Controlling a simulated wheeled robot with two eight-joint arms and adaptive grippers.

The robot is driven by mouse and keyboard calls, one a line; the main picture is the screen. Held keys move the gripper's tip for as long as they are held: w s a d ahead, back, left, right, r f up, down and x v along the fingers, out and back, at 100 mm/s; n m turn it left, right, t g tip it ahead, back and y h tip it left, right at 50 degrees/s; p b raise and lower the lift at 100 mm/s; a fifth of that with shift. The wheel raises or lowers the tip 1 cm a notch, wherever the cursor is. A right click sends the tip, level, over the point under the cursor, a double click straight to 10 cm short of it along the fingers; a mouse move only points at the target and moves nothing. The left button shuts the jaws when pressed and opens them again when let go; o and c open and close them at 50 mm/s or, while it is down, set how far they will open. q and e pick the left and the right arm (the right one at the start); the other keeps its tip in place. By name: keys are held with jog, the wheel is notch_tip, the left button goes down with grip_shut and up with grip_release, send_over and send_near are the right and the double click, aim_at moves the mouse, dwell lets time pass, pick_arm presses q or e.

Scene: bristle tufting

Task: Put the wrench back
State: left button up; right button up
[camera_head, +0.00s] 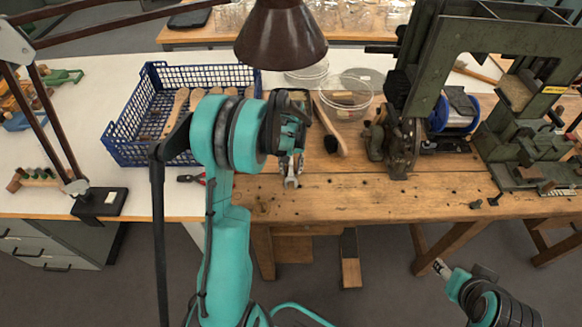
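My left gripper (291,160) hangs over the left part of the wooden bench, its teal arm reaching in from below. A small grey metal piece with a forked end, which looks like the wrench (291,181), shows directly below its fingers. I cannot tell whether the fingers are closed on it or only above it; the rest of it is hidden by the gripper. My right gripper (441,268) is low at the right, in front of the bench and away from everything on it. It is too small to tell whether it is open or shut.
A blue crate (125,140) with wooden brush handles stands on the white table at left, partly behind my arm. Red-handled pliers (190,179) lie in front. The bench's front is mostly clear.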

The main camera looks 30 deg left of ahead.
pick_arm(q)
notch_tip(320, 180, up, 11)
jog(key=p, duration=0.4)
jog(key=s+d+r+m+t, duration=0.3)
jog(key=s+d+r, duration=0.45)
jog(key=r, duration=0.25)
jog(key=s+d+m+t, duration=0.3)
jog(key=s+d+t, duration=0.1)
jog(key=s+d, duration=0.4)
jog(key=shift+s+d, duration=0.2)
jog(key=shift+s, duration=1.05)
